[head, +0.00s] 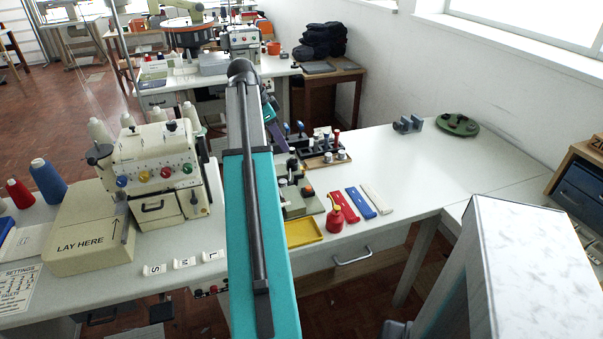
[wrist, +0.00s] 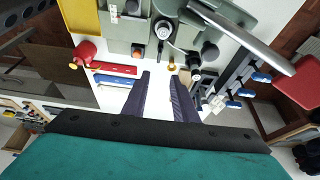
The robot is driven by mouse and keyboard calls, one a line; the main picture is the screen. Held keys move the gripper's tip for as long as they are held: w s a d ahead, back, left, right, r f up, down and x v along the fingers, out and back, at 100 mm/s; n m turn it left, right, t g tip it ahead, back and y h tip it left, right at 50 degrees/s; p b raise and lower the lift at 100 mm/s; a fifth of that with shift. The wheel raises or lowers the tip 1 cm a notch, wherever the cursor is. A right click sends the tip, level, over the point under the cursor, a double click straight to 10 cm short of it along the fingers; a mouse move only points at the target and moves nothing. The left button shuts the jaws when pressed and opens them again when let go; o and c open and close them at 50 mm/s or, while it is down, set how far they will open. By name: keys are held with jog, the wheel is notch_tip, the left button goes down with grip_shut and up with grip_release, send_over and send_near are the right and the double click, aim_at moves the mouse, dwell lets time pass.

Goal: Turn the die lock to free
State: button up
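The grey-green buttonhole machine (wrist: 120,32) fills the top of the wrist view. In the head view the machine (head: 300,205) is mostly hidden behind my teal arm. The fingertips appear just short of the brass piece.
A yellow tray (head: 303,232), red oil can (head: 335,215), and red (head: 343,203) and blue (head: 361,203) strips lie beside the machine. A rack of blue-handled tools (wrist: 236,92) stands on its other side.

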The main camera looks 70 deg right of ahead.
aim_at(297, 175)
jog(key=shift+a+f, duration=0.15)
jog(key=shift+f, duration=0.15)
jog(key=shift+p+x, duration=0.9)
jog(key=shift+x, duration=5.9)
jog(key=shift+c, duration=0.5)
